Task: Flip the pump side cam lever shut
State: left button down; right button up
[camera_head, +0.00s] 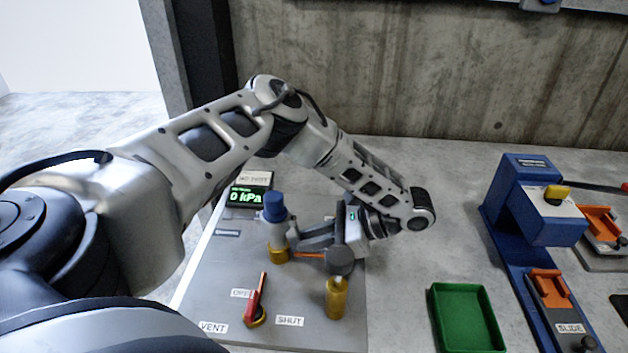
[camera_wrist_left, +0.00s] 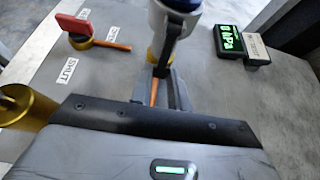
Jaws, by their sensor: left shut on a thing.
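The pump (camera_head: 276,228) is a grey cylinder with a blue cap; a brass coupling (camera_head: 278,254) sits at its base. A thin orange cam lever (camera_head: 309,255) extends right from that coupling; it also shows as an orange strip in the left wrist view (camera_wrist_left: 154,92). My left gripper (camera_head: 296,243) reaches in from the right with its fingers pointing at the coupling. Its dark fingers are closed around the orange lever in the left wrist view (camera_wrist_left: 160,80). The fingers partly hide the lever and the coupling. My right gripper is not in view.
A red-handled valve (camera_head: 252,303) stands among the VENT, OPEN and SHUT labels on the grey plate (camera_head: 215,285). A brass post (camera_head: 337,298) stands near the gripper. A gauge (camera_head: 246,196) reads 0 kPa. A green tray (camera_head: 466,318) and blue press (camera_head: 535,205) are right.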

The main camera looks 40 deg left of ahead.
pick_arm(q)
jog(key=c, duration=1.3)
grip_release()
jog(key=v, duration=1.2)
jog(key=shift+w+f, duration=0.1)
